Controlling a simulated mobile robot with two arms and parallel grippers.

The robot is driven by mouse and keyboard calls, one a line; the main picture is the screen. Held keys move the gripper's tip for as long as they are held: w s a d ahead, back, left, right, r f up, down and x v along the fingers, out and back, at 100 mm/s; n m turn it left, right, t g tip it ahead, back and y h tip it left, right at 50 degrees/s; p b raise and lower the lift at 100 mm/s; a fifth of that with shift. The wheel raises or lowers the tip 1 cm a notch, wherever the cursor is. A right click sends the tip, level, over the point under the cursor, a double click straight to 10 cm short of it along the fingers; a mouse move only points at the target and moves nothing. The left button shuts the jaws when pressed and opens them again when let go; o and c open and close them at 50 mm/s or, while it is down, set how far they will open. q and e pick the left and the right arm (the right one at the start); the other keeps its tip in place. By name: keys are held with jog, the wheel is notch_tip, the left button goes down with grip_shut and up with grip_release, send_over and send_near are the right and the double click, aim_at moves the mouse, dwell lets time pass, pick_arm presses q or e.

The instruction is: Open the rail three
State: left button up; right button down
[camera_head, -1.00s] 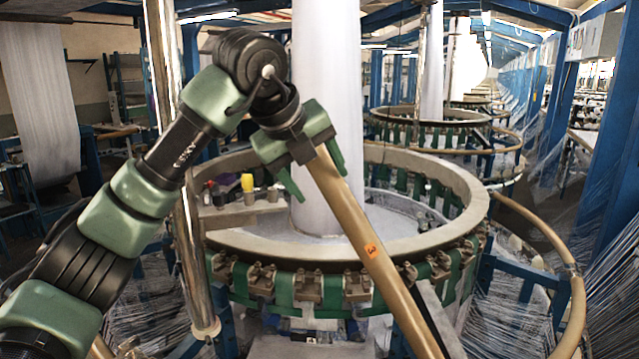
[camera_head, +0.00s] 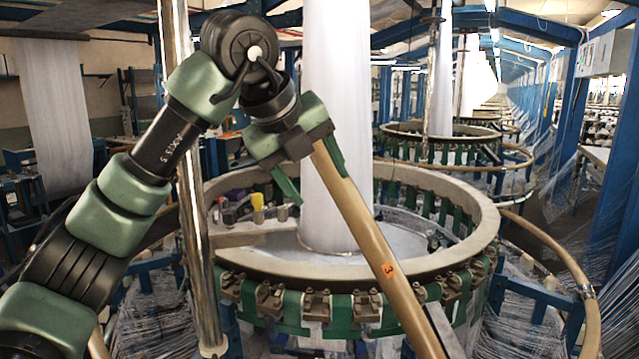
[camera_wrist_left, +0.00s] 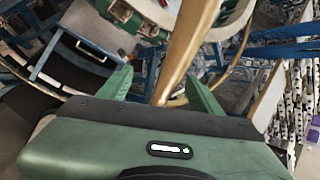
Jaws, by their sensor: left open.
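Rail three is a long tan rail (camera_head: 362,228) with an orange label marked 3 (camera_head: 389,269). It slants from my left gripper (camera_head: 310,176) down to the lower right, across the front of the loom's ring. My left gripper is open at the rail's upper end, with one green finger on each side. In the left wrist view the rail (camera_wrist_left: 187,50) runs between the two spread fingers of the gripper (camera_wrist_left: 160,90). I cannot tell whether the fingers touch it. My right gripper is in no view.
The circular loom's ring (camera_head: 468,228) surrounds a tall white fabric column (camera_head: 337,100). A shiny vertical pole (camera_head: 190,200) stands left of the ring. Another curved tan rail (camera_head: 575,265) is at the right. Blue posts and stretched threads fill the right side.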

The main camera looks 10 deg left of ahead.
pick_arm(q)
jog(key=shift+p+v, duration=0.3)
jog(key=shift+v, duration=1.25)
